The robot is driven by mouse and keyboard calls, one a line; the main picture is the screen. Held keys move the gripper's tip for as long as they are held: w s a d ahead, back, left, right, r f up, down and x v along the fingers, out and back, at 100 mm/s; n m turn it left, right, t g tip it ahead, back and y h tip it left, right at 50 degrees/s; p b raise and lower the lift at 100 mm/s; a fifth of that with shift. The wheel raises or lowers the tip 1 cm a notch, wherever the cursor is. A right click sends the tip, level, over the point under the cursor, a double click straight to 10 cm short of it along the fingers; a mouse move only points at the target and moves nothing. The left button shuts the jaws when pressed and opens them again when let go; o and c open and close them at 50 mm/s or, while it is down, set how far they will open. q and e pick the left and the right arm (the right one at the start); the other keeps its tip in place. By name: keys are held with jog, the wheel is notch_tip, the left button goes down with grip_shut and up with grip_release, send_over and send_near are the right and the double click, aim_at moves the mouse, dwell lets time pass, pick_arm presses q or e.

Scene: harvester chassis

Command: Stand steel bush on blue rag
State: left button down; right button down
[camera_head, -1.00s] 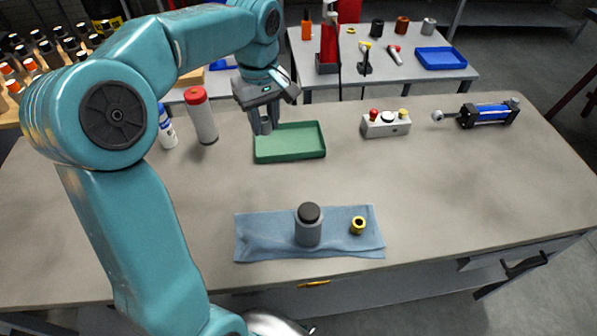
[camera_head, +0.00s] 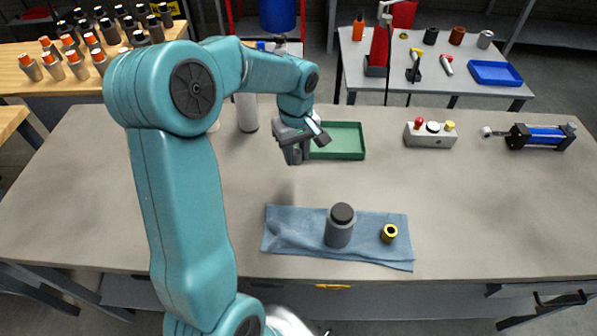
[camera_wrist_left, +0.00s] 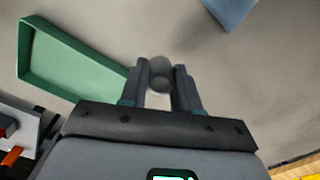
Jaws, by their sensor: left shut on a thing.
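My left gripper (camera_head: 297,155) is shut on a small grey round piece, which looks like the steel bush (camera_wrist_left: 160,74); it sits between the fingertips in the left wrist view. In the head view the fingers mostly hide it. The gripper is in front of and left of the green tray (camera_head: 345,155), above the bench. The blue rag (camera_head: 288,232) lies flat near the bench's front edge; its corner shows in the left wrist view (camera_wrist_left: 232,8). My right gripper is not in view.
The rag's left part is bare. A control box with coloured buttons (camera_head: 430,135) and a blue cylinder (camera_head: 543,137) lie at the back right. A pale bottle (camera_head: 247,112) stands behind my left arm. The bench (camera_head: 480,210) is clear on the right.

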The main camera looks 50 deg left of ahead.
aim_at(296, 181)
pick_arm(q)
notch_tip(296, 181, down, 8)
jog(key=shift+r, duration=0.2)
jog(key=shift+f, duration=0.15)
jog(key=c, duration=0.8)
grip_release()
